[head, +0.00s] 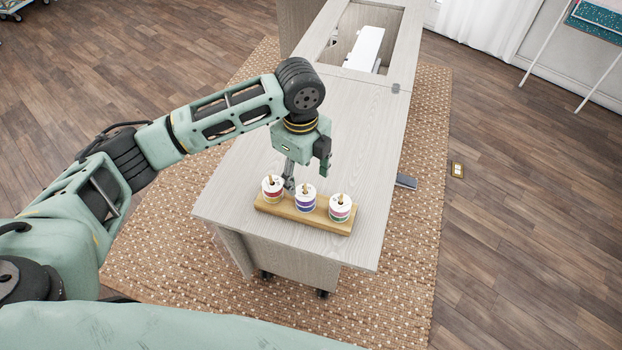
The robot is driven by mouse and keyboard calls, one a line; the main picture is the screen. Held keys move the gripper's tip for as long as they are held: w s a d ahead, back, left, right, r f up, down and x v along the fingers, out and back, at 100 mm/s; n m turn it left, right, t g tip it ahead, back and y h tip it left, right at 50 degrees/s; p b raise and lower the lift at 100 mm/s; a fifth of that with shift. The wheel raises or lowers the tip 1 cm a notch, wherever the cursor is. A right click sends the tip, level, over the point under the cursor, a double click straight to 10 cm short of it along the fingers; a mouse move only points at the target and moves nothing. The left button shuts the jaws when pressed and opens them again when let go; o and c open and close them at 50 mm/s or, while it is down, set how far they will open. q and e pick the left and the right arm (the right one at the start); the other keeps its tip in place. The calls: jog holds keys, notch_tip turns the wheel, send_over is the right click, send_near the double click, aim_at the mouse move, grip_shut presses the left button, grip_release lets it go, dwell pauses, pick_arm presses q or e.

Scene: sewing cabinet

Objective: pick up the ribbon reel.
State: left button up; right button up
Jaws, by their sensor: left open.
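Three ribbon reels stand in a row on pegs of a wooden stand near the front edge of the cabinet top. The left reel (272,190) has red and green bands. The middle reel (305,199) has a purple-blue band. The right reel (340,208) has pink and green bands. The wooden stand (291,213) shows below them. My left gripper (306,176) is open just above and behind the left and middle reels, pointing down. One finger is close behind these two reels; whether it touches them I cannot tell. My right gripper is not in view.
The sewing cabinet (352,130) has a bare top around the stand. An opening at its far end holds a white machine part (366,48). A woven rug (414,170) lies under it on the wooden floor. A small dark handle or ledge (406,182) sticks out at the right side.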

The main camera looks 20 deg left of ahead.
aim_at(304, 190)
pick_arm(q)
notch_tip(304, 190, down, 4)
jog(key=shift+s+r+p, duration=0.1)
jog(key=shift+s+p, duration=0.05)
jog(key=shift+p, duration=0.5)
jog(key=f, duration=0.2)
jog(key=shift+w+f, duration=0.3)
jog(key=shift+f, duration=0.45)
jog(key=c, duration=1.1)
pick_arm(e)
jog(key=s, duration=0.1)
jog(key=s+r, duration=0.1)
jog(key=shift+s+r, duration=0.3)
pick_arm(q)
jog(key=shift+o, duration=0.2)
